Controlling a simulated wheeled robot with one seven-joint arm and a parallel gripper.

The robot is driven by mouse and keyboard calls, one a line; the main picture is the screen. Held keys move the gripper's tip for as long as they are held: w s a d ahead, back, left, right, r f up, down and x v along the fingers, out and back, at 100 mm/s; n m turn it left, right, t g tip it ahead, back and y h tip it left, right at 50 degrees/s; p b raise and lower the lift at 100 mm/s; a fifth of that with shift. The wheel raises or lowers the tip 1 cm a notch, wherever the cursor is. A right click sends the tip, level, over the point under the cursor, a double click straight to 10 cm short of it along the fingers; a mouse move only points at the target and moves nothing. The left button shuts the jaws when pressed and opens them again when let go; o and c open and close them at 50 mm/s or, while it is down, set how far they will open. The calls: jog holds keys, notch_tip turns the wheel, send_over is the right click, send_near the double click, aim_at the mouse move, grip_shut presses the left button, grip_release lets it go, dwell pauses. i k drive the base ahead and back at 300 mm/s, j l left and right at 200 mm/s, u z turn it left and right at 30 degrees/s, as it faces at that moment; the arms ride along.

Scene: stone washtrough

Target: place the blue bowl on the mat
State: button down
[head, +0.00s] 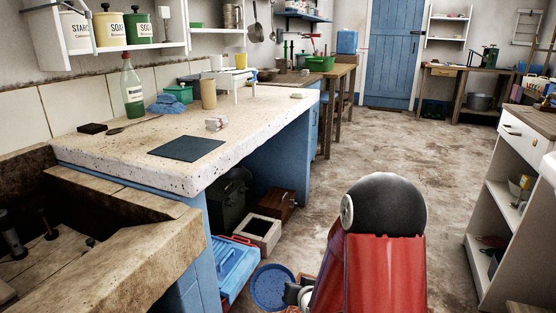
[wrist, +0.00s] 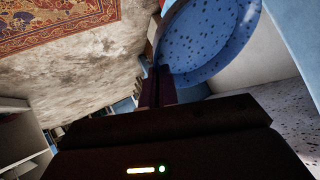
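The blue bowl (head: 273,287) is low in the head view, in front of the counter's blue side and left of my red arm. In the wrist view the blue bowl (wrist: 212,40) is large and close, with dark speckles. My gripper (wrist: 158,82) has its dark fingers close together at the bowl's rim and appears shut on it. In the head view only a small part of my gripper (head: 297,292) shows, beside the bowl's right edge. The mat (head: 187,147) is a flat dark square on the pale speckled counter. Its top is bare.
On the counter (head: 120,160) stand a green bottle (head: 132,88), a blue cloth (head: 166,104), a tan cup (head: 208,94) and a small crumpled item (head: 216,123). A stone trough (head: 130,250) is at left.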

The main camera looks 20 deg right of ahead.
aim_at(186, 147)
jog(key=i+l+z, duration=0.2)
jog(key=z, duration=0.25)
jog(key=i+z, duration=0.45)
jog(key=i+l+u, duration=0.1)
jog(key=i+u, duration=0.2)
jog(key=i+l+u, duration=0.25)
jog(key=i, duration=0.15)
